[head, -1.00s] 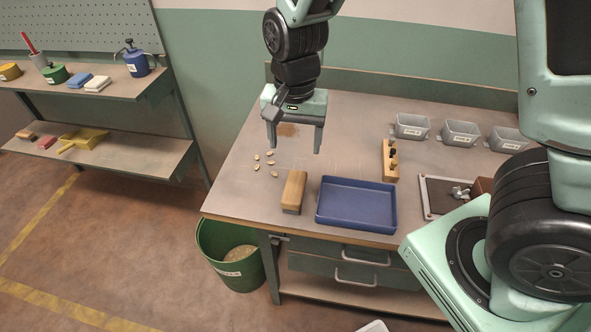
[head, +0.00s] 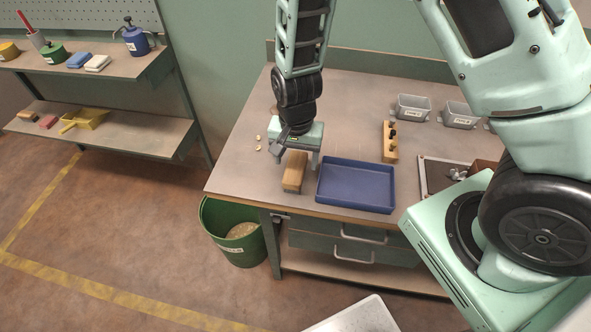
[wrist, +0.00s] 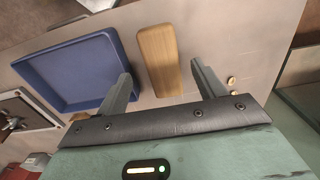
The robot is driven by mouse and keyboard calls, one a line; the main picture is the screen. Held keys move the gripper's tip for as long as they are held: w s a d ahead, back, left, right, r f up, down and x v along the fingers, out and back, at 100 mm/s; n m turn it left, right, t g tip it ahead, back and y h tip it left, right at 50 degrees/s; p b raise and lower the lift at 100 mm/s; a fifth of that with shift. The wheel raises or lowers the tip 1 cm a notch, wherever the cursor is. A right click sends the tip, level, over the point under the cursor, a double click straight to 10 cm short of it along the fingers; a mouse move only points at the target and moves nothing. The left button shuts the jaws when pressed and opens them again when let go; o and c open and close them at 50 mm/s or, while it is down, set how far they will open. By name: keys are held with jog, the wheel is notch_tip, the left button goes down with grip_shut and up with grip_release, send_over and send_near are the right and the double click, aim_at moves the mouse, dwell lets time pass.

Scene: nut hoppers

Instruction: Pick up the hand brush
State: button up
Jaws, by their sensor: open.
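The hand brush (head: 294,172) is a tan wooden block lying on the workbench, just left of the blue tray. In the wrist view the brush (wrist: 160,60) lies lengthwise ahead of the gap between my fingertips, nearer the bench's front edge. My gripper (head: 295,163) is open and empty, low over the bench at the brush's far end. In the wrist view its fingers (wrist: 164,72) are spread wider than the brush, one toward each side. I cannot tell whether the fingers are level with the brush. Its bristles are hidden underneath.
The blue tray (head: 357,202) stands close to the brush's right side. Several nuts (head: 259,144) lie to the left. A wooden holder (head: 390,142) and grey bins (head: 412,107) stand farther back right. A green bucket (head: 222,250) is on the floor below the bench's left corner.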

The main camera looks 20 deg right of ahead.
aim_at(295, 166)
jog(key=shift+w+d+f+p, duration=0.15)
jog(key=shift+f+p, duration=0.15)
jog(key=shift+f, duration=0.55)
jog(key=shift+w+a+f+p, duration=0.1)
jog(key=shift+f+p, duration=0.2)
jog(key=shift+f, duration=0.5)
jog(key=shift+w+d+f+p, duration=0.15)
jog(key=shift+f+p, duration=0.15)
jog(key=shift+f, duration=0.55)
jog(key=shift+a, duration=0.1)
jog(key=shift+c, duration=0.3)
jog(key=c, duration=1.1)
jog(key=shift+r, duration=0.1)
notch_tip(295, 166, up, 10)
jog(key=shift+f+b, duration=0.1)
jog(key=shift+b, duration=0.95)
